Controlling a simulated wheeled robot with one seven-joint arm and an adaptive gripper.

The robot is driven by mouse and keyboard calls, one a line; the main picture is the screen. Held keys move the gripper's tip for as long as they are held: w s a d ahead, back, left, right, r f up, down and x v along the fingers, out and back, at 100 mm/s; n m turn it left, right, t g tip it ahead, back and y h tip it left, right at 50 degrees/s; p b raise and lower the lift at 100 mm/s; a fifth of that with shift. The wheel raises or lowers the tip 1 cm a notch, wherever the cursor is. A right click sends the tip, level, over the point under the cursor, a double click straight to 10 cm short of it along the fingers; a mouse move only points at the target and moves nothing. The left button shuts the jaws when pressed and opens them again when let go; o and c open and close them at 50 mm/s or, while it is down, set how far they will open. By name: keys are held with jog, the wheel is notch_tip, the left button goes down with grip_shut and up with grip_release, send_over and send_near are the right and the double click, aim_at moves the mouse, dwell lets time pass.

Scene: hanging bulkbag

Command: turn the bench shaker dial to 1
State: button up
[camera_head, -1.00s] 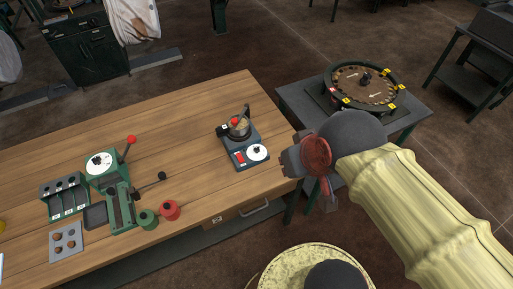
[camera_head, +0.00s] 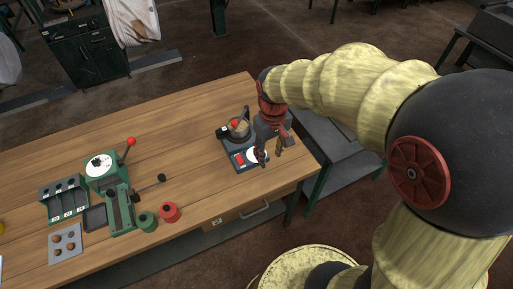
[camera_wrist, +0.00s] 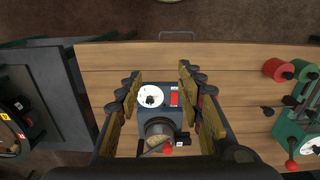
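The bench shaker (camera_head: 236,148) stands near the right end of the wooden bench, with a pot on top and a red-tipped lever. Its white dial (camera_wrist: 151,96) shows clearly in the wrist view, with a dark knob at its centre, beside a red switch (camera_wrist: 175,97). The dial's numbers are too small to read. My gripper (camera_head: 270,154) is above the shaker's front and partly covers the dial in the head view. In the wrist view my gripper (camera_wrist: 162,90) is open, with its two fingers wide apart on either side of the shaker's front; nothing is between them in its grasp.
On the left of the wooden bench (camera_head: 190,130) stand a green press (camera_head: 118,200), a green rack and red and green spools (camera_head: 169,211). A side table with a round board (camera_wrist: 12,120) is beside the bench.

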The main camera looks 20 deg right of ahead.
jog(key=w+f+n, duration=0.3)
jog(key=w, duration=0.2)
jog(key=w+d+f+n, duration=0.1)
jog(key=w+f+n, duration=0.2)
jog(key=w, duration=0.2)
jog(key=w+f+n, duration=0.2)
jog(key=w+f, duration=0.1)
jog(key=w, duration=0.3)
jog(key=shift+d+f+n, duration=0.15)
jog(key=shift+f+n, duration=0.25)
jog(key=shift+n, duration=0.7)
jog(key=shift+f+b, duration=0.85)
jog(key=shift+f, duration=3.05)
jog(key=shift+s, duration=0.1)
jog(key=shift+c, duration=1.2)
grip_shut()
